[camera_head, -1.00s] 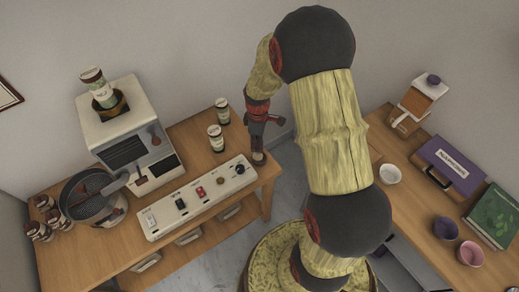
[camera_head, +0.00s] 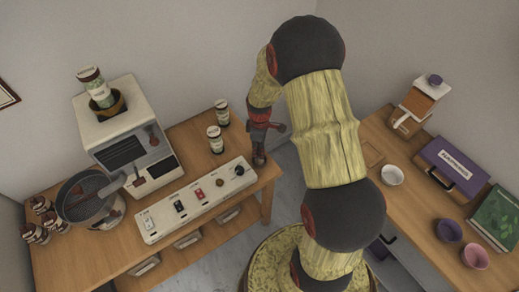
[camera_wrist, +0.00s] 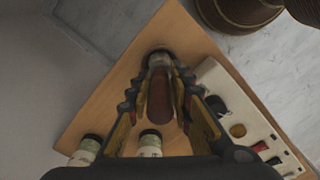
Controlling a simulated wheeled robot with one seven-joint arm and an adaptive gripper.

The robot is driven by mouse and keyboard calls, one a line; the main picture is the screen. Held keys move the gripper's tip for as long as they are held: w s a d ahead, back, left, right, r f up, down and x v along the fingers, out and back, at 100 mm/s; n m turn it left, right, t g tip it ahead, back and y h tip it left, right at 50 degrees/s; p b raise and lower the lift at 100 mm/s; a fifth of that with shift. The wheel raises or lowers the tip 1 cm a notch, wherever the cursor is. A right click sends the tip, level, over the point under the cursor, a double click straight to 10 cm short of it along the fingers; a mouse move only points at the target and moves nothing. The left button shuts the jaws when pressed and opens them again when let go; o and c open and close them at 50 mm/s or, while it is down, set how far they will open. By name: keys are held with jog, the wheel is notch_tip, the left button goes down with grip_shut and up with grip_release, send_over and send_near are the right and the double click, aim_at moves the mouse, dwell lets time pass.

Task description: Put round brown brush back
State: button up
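The round brown brush (camera_wrist: 160,98) is between the fingers of my gripper (camera_wrist: 161,70) in the wrist view, with its far end near the corner of the left wooden table. The fingers converge on it from both sides. In the head view my gripper (camera_head: 259,135) points down over that table corner, and the brush's dark brown lower part (camera_head: 259,158) shows below it. I cannot tell whether the brush touches the tabletop.
A white switch panel (camera_head: 159,233) lies beside the gripper. A second table (camera_head: 427,240) at right holds bowls and boxes. Floor lies between the tables.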

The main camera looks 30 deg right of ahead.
jog(key=o, duration=0.3)
jog(key=shift+r, duration=0.1)
notch_tip(320, 180, up, 12)
jog(key=p, duration=0.3)
jog(key=s+a+r+m+t, duration=0.1)
jog(key=s+a+r+m, duration=0.15)
jog(key=r, duration=0.45)
jog(key=s+a+r+m+t, duration=0.1)
jog(key=s+a+r, duration=0.3)
jog(key=r, duration=0.3)
jog(key=s+a+r+m+t, duration=0.2)
jog(key=s+a+r, duration=0.2)
jog(key=r, duration=0.3)
jog(key=s+a+r+m, duration=0.2)
jog(key=s, duration=0.2)
jog(key=s+a+r+m+t, duration=0.1)
jog(key=s+r+m, duration=0.1)
jog(key=s, duration=0.3)
jog(key=shift+s+a+r+t, duration=0.3)
jog(key=shift+a+r, duration=0.1)
jog(key=shift+r, duration=0.05)
jog(key=shift+c, duration=0.4)
